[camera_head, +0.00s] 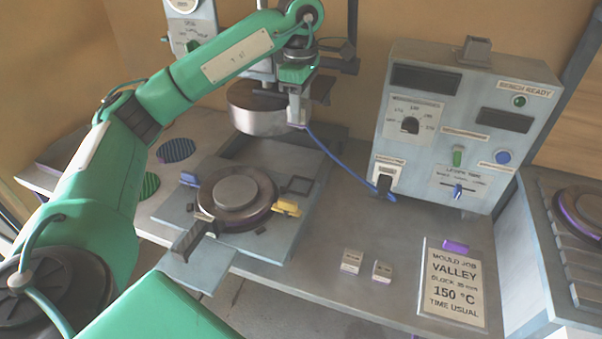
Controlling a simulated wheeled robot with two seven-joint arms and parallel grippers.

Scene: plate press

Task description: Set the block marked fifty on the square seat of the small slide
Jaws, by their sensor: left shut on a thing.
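My left gripper (297,108) is raised beside the round metal press head, above the back of the slide. It is shut on a small grey thing between its fingers, probably a block, whose marking I cannot read. The small slide (280,238) is a grey plate with a round mould (237,190) on it. The dark square outline of the square seat (298,186) is at its right, below the gripper, and looks empty. Two small labelled blocks stand on the bench, a left one (351,261) and a right one (382,271); their marks are too small to read. My right gripper is not in view.
The press head (257,107) hangs close left of my gripper. A blue cable (345,160) runs from near the gripper to the control box (459,125). Yellow (286,207) and blue (189,179) tabs flank the mould. A job card (453,284) lies front right.

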